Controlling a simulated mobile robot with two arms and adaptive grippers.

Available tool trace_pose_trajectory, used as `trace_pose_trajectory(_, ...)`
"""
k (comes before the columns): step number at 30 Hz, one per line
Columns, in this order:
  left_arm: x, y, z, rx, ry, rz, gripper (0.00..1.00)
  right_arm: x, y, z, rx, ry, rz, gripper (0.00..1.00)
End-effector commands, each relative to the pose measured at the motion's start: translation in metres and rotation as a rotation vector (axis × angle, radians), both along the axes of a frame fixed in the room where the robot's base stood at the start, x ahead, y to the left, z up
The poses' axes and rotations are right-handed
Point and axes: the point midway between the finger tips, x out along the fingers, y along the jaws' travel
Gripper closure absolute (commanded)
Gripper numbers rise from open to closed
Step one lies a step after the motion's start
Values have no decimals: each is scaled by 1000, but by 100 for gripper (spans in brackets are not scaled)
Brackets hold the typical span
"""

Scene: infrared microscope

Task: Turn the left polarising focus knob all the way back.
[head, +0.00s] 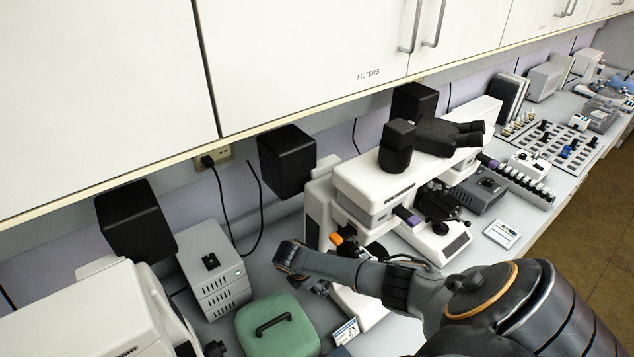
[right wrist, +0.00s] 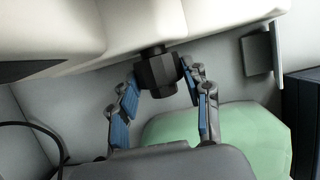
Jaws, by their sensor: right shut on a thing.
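The black focus knob (right wrist: 158,72) sticks out of the white microscope body (right wrist: 140,22) in the right wrist view. The fingers of my right gripper (right wrist: 160,84) reach up on both sides of it, blue pads facing inward, and are shut on the knob. In the head view my right arm comes in from the right across the front of the white microscope (head: 375,190). My right gripper (head: 318,286) is low at the microscope's left side there. The knob is hidden in that view. My left gripper is not in view.
A green case (head: 278,328) with a black handle stands close to my right gripper. A grey power box (head: 214,270) and another white instrument (head: 85,315) are to the left. White wall cabinets (head: 300,60) hang above the bench.

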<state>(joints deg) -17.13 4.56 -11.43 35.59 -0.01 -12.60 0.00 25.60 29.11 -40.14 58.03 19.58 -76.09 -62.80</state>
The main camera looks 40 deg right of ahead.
Motion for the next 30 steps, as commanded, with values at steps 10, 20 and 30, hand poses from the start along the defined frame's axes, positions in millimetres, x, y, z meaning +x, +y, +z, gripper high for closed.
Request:
trace_pose_trajectory(10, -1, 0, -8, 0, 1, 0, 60, 1, -1, -1, 8, 101, 2, 83)
trace_pose_trajectory(20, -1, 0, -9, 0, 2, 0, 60, 0, -2, -1, 8, 110, 1, 83)
trace_pose_trajectory(30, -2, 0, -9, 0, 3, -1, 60, 1, -1, -1, 8, 108, 1, 29)
